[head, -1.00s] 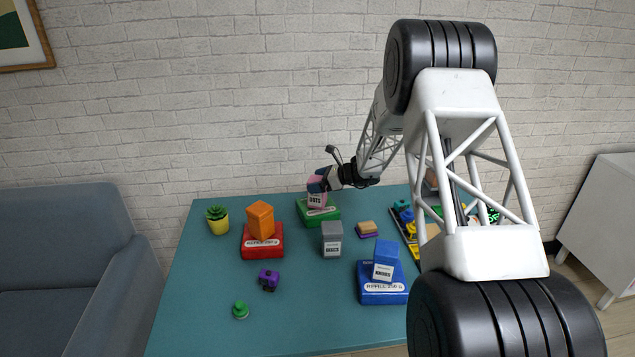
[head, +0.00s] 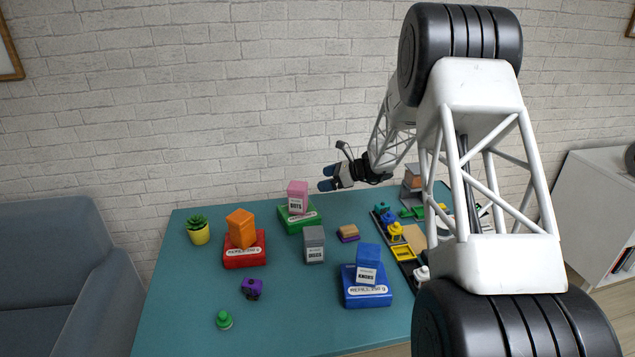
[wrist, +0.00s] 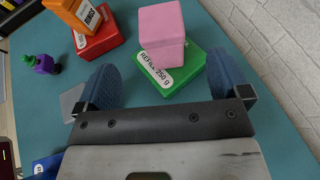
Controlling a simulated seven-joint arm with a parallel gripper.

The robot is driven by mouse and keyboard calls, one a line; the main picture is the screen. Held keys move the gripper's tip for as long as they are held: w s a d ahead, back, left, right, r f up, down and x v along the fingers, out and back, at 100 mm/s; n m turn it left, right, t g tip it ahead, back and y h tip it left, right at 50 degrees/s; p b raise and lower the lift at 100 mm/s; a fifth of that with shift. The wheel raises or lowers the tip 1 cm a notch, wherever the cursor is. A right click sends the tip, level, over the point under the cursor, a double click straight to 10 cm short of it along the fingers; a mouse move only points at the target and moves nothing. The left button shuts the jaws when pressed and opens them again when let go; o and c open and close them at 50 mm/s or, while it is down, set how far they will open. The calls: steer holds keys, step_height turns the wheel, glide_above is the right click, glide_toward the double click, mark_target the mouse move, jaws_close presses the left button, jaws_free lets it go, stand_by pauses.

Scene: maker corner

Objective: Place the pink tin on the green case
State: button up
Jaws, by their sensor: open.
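The pink tin (head: 297,192) stands upright on top of the green case (head: 300,221) near the back of the table. The wrist view also shows the pink tin (wrist: 161,26) resting on the green case (wrist: 183,76). My gripper (head: 325,178) is open and empty, up and to the right of the tin in the head view. In the wrist view its two blue fingertips (wrist: 162,80) are spread apart, with the tin beyond them and not touching them.
An orange tin (head: 241,228) sits on a red case (head: 244,257). A blue tin (head: 368,254) sits on a blue case (head: 366,296). A grey tin (head: 314,243) stands in the middle. A potted plant (head: 198,231) is at the left.

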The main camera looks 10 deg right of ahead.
steer(key=shift+s+d+r, duration=0.1)
steer(key=shift+s+d, duration=0.05)
steer(key=shift+d, duration=0.15)
steer(key=shift+r, duration=0.1)
stand_by(0.4)
steer(key=s+a+r+n+g+h, duration=0.1)
steer(key=s+a+r+n+h, duration=0.25)
steer(key=s, duration=0.55)
steer(key=s+a+r+n+g, duration=0.2)
steer(key=s+r+n, duration=0.2)
steer(key=s+r, duration=0.45)
steer(key=s+a+r+n+g+h, duration=0.15)
steer(key=s+r+n, duration=0.25)
steer(key=s, duration=0.7)
steer(key=s+d+r+n+t+h, duration=0.1)
steer(key=s+n+h, duration=0.6)
steer(key=s, duration=2.4)
steer(key=d+n, duration=0.1)
steer(key=n, duration=0.3)
steer(key=shift+s+r+t+h, duration=0.15)
steer(key=shift+s+t+h, duration=0.2)
steer(key=shift+h, duration=0.05)
